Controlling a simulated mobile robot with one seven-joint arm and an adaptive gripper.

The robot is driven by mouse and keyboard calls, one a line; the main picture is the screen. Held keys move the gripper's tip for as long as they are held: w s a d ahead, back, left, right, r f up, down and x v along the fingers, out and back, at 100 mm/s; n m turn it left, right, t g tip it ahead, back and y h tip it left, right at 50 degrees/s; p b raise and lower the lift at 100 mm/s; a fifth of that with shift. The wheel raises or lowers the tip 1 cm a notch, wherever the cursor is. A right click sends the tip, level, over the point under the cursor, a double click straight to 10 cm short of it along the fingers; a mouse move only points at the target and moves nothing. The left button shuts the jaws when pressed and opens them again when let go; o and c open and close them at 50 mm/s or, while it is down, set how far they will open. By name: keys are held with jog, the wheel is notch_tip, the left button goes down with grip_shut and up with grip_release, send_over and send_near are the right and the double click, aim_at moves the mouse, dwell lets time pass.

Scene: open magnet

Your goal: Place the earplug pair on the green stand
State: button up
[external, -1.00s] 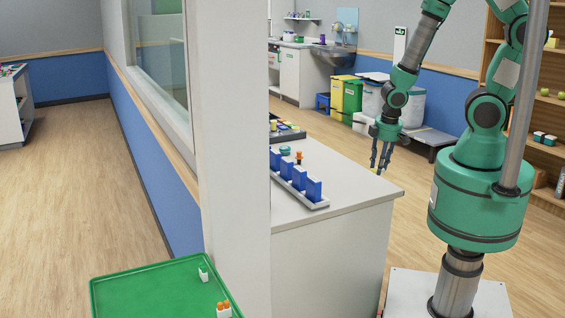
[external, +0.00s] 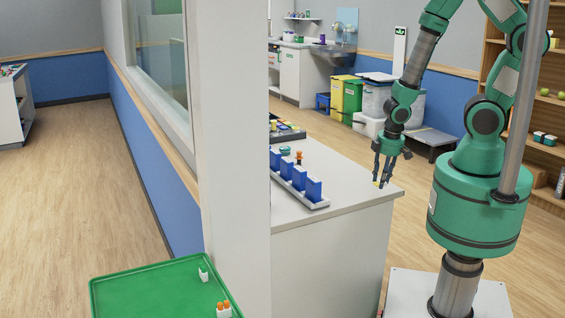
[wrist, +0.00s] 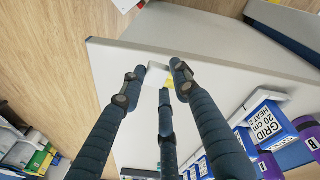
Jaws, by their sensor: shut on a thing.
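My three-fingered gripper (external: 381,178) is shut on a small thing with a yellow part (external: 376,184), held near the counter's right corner. In the wrist view, yellow (wrist: 180,112) and a pale piece show around the fingertips of my gripper (wrist: 160,85); the fingers hide most of it, and I cannot tell its full shape. A green tray (external: 140,295) at the lower left bears a small white holder with a green mark (external: 204,273) and another with orange tips (external: 223,309). I cannot tell which thing is the green stand.
The white counter (external: 345,192) carries a row of blue blocks (external: 298,178) in a grey rack and a small orange-topped thing (external: 299,157). A white pillar (external: 235,150) stands between the counter and the green tray. The counter's right end is bare.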

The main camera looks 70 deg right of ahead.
jog(key=shift+f, duration=0.35)
jog(key=shift+f+b, duration=0.9)
jog(key=shift+f, duration=0.95)
jog(key=shift+f+b, duration=0.3)
jog(key=o, duration=0.7)
jog(key=shift+c, duration=0.2)
jog(key=shift+o, duration=0.2)
jog(key=shift+r, duration=0.1)
jog(key=shift+r+p, duration=0.15)
jog(key=shift+p, duration=0.25)
notch_tip(320, 180, up, 13)
jog(key=p, duration=0.5)
send_over(380, 197)
jog(key=s+a, duration=0.2)
jog(key=shift+w+d+r, duration=0.1)
jog(key=shift+d+r, duration=0.05)
